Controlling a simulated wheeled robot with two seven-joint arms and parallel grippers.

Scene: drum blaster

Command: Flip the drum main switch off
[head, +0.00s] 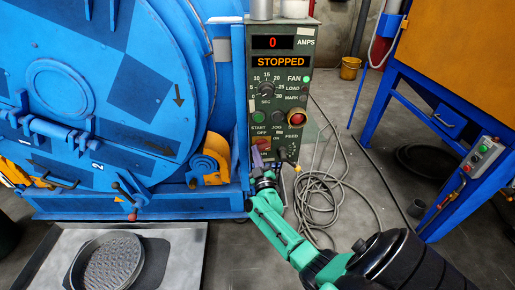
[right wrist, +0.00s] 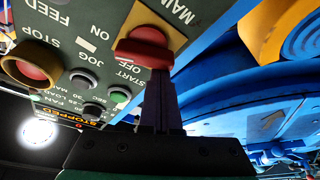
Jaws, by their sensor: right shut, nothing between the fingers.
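The main switch is a red handle on a pale yellow plate, low on the left of the grey-green control panel; it shows in the head view (head: 261,142) and large in the right wrist view (right wrist: 143,47). MAIN, ON and OFF are printed around it; I cannot tell its exact setting. My right gripper (head: 257,158) is shut and empty, its purple fingers (right wrist: 158,103) pointing at the switch. The fingertips are at or very near the red handle's end beside the OFF label; contact is unclear. My left gripper is out of view.
The panel (head: 279,95) reads STOPPED and 0 amps. Its red stop button (head: 296,118) and green start button (head: 259,116) sit above the switch. The blue drum machine (head: 75,90) stands close left. A coiled cable (head: 330,190) lies on the floor to the right.

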